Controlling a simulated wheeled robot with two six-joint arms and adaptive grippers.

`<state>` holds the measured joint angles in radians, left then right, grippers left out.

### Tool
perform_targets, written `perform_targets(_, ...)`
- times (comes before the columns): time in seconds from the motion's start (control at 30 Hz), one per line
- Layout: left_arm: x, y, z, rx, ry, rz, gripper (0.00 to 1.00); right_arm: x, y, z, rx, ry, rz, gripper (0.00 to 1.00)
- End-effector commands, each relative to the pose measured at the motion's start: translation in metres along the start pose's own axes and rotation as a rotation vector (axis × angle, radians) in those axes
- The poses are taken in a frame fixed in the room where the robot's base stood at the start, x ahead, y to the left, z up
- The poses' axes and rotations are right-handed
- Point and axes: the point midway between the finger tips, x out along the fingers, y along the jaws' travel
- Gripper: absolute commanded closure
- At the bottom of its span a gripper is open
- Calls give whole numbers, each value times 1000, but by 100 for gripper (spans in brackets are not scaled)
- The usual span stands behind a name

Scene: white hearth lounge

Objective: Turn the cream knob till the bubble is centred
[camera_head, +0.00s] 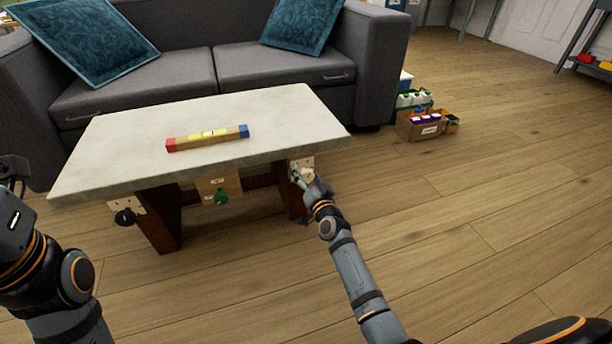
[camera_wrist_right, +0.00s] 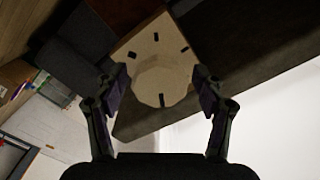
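The cream knob (camera_head: 307,174) sits on a light plate under the table's right end. In the right wrist view the knob (camera_wrist_right: 163,78) is a faceted pale disc with dark marks around it. My right gripper (camera_wrist_right: 161,82) has its fingers apart, one on each side of the knob; I see no clear contact. In the head view it is at the knob (camera_head: 302,180). A wooden level (camera_head: 180,145) with red and blue ends and a yellow vial (camera_head: 208,133) lies on the table; the bubble's position is too small to tell. My left gripper (camera_head: 12,170) is partly visible at the left edge.
The pale tabletop (camera_head: 110,150) tilts in the picture. A black knob (camera_head: 125,216) and a green knob (camera_head: 221,197) are also under its front edge. A grey sofa (camera_head: 180,75) stands behind.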

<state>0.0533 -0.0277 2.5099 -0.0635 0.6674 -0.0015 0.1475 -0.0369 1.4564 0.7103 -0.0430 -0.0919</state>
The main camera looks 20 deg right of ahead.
Motion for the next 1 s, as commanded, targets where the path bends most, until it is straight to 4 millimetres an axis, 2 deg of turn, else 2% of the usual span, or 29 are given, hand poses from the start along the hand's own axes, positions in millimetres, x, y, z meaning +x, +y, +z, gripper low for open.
perform_targets(0.23,1,0,0,0,2,-2,60,-1,0,1,0,-1,0,29)
perform_targets(0.33,1,0,0,0,2,-2,60,-8,0,1,-1,-2,0,29)
perform_targets(0.47,0,0,0,0,1,-2,60,-34,1,2,-2,-3,2,29)
perform_targets(0.7,0,0,0,0,1,-1,60,-91,1,1,2,-3,2,29)
perform_targets(0.83,0,0,0,0,1,-1,60,-111,1,1,1,-2,1,29)
perform_targets(1.0,0,0,0,0,0,-1,60,-120,0,0,0,-1,1,29)
